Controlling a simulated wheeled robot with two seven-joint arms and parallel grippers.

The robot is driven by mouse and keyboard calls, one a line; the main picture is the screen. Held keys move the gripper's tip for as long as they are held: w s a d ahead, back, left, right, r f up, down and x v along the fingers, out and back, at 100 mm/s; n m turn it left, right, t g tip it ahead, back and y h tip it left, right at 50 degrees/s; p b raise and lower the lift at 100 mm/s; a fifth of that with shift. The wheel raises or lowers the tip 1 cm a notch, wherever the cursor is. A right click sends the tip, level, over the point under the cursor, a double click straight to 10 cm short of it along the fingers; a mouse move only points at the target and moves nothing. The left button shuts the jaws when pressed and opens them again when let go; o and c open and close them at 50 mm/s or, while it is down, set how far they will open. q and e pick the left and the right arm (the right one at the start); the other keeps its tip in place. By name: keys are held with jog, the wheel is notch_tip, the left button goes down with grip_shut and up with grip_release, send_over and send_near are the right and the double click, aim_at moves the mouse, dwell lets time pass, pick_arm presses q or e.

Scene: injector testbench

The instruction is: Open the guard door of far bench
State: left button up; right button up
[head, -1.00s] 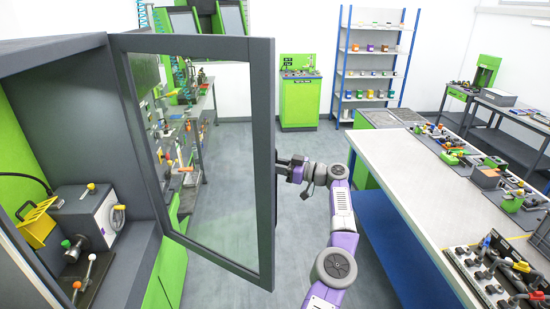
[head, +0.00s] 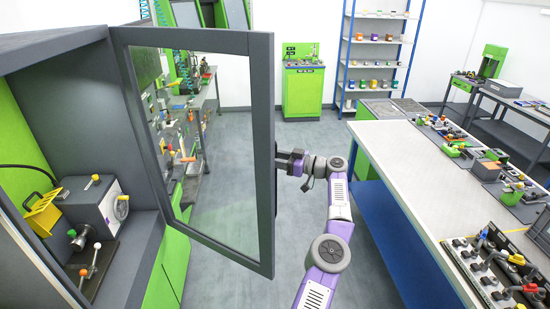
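The guard door (head: 263,150), a dark grey frame around a clear pane, stands swung wide out from the enclosed bench (head: 135,180) at left. Its hinge side is against the bench's front post, and the interior is exposed. My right gripper (head: 284,163), on the purple arm, is at the door's free edge, on its far side, beside a dark upright strip that looks like the handle. The fingertips are partly hidden by the frame, so their grip cannot be made out. My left gripper is not in view.
Inside the bench are a grey machine unit (head: 98,207) and a yellow rack (head: 43,213). A long white-topped table (head: 400,165) with several devices stands at right. Grey floor (head: 240,130) lies between. A green console (head: 303,90) and blue shelf (head: 345,60) stand behind.

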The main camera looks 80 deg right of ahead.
jog(key=shift+a+r, duration=0.1)
jog(key=shift+r, duration=0.05)
jog(key=s+a, duration=0.1)
jog(key=s, duration=0.6)
jog(key=shift+s+a, duration=0.15)
jog(key=shift+s, duration=0.1)
jog(key=shift+c, duration=0.2)
